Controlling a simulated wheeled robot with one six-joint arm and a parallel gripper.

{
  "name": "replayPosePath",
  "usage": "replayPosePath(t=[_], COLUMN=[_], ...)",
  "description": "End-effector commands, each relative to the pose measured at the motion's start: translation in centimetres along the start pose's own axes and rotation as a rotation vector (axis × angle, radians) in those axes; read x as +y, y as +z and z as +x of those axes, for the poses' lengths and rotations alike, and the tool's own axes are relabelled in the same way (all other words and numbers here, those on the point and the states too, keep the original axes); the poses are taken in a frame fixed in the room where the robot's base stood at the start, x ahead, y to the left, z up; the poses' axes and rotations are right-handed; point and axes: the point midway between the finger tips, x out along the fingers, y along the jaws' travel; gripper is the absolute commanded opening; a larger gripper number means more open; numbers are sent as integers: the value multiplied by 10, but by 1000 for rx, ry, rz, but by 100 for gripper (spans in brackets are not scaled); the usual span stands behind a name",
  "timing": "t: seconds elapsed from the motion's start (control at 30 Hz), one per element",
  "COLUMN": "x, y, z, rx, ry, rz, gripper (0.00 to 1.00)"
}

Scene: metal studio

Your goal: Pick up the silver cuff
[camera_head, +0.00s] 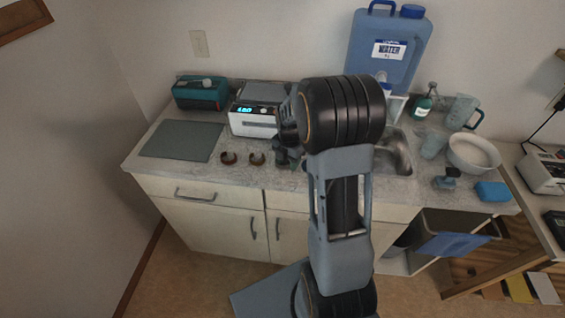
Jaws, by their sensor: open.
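Two small open ring shapes, like cuffs, lie on the counter: a dark reddish-brown cuff (228,158) and a brown cuff (256,159) to its right. Neither looks clearly silver. I cannot make out a silver cuff; one may be hidden behind my arm or gripper. My gripper (288,158) is small and dark in this view, low over the counter just right of the brown cuff. It is open, and I see nothing held in it. My arm covers the counter to its right.
A white device with a lit display (254,118) stands behind the cuffs. A grey mat (182,140) and a teal box (201,92) are at the left. A sink (393,152), water jug (388,45), white bowl (474,153) and blue sponge (493,191) are at the right.

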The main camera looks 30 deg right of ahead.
Motion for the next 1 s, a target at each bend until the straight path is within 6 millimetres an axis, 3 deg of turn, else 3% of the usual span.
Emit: replayPosePath(t=[0.27, 0.7, 1.0], x=[0, 0, 0], y=[0, 0, 0], z=[2, 2, 1], rx=[0, 0, 0], ry=[0, 0, 0], rz=[0, 0, 0], gripper=[42, 0, 0])
